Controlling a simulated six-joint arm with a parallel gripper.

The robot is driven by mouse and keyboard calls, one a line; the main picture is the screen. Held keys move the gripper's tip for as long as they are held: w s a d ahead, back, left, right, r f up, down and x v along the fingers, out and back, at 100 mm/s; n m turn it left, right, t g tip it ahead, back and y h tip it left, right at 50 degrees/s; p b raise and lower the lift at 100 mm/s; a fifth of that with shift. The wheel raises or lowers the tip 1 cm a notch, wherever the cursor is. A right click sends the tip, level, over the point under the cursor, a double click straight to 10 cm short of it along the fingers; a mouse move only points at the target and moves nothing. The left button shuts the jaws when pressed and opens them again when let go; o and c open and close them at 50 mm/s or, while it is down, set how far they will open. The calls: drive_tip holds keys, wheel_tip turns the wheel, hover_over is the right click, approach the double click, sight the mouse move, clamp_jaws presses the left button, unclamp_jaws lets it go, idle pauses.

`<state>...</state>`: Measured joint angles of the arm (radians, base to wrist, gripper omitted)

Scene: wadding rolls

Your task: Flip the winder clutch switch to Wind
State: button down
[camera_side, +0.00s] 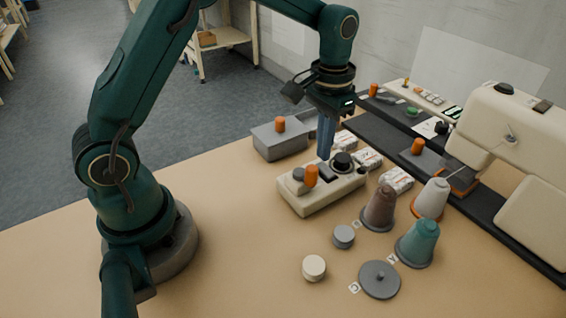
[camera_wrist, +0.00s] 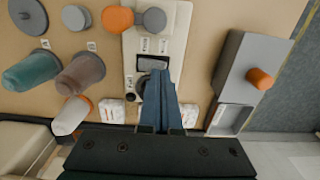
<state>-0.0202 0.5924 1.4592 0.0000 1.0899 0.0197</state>
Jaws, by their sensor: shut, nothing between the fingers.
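The cream winder unit (camera_side: 318,195) stands on the table with an orange knob (camera_side: 311,176), a grey knob (camera_side: 298,174) and a black round knob (camera_side: 342,162) on top. A dark switch (camera_side: 326,171) sits between them. In the wrist view the same switch (camera_wrist: 151,63) is partly hidden behind my fingers, beside two small labels (camera_wrist: 154,46) too blurred to read. Which way it is set, I cannot tell. My gripper (camera_side: 325,156) points down, shut and empty, with its blue fingertips (camera_wrist: 158,77) over or at the switch; contact is unclear.
A grey box with an orange knob (camera_side: 280,141) stands behind the unit. Teal (camera_side: 417,242), brown (camera_side: 379,209) and white (camera_side: 431,198) cones stand to the right, near a grey disc (camera_side: 379,280). White wrapped packs (camera_side: 396,179) lie behind. The front left table is clear.

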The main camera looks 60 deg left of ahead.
drive_tip(key=shift+f, duration=0.95)
idle(0.9)
drive_tip(key=shift+r, duration=3.55)
drive_tip(key=shift+r, duration=0.1)
wheel_tip(320, 180, up, 7)
drive_tip(key=t, duration=0.2)
hover_over(322, 164)
drive_tip(key=s, duration=0.3)
drive_tip(key=s+r+t, duration=0.2)
drive_tip(key=s, duration=0.4)
drive_tip(key=s+f+t, duration=0.1)
drive_tip(key=s+f, duration=0.4)
drive_tip(key=s, duration=0.3)
drive_tip(key=shift+d+f+t, duration=0.2)
drive_tip(key=shift+d+t, duration=0.1)
drive_tip(key=shift+d, duration=0.05)
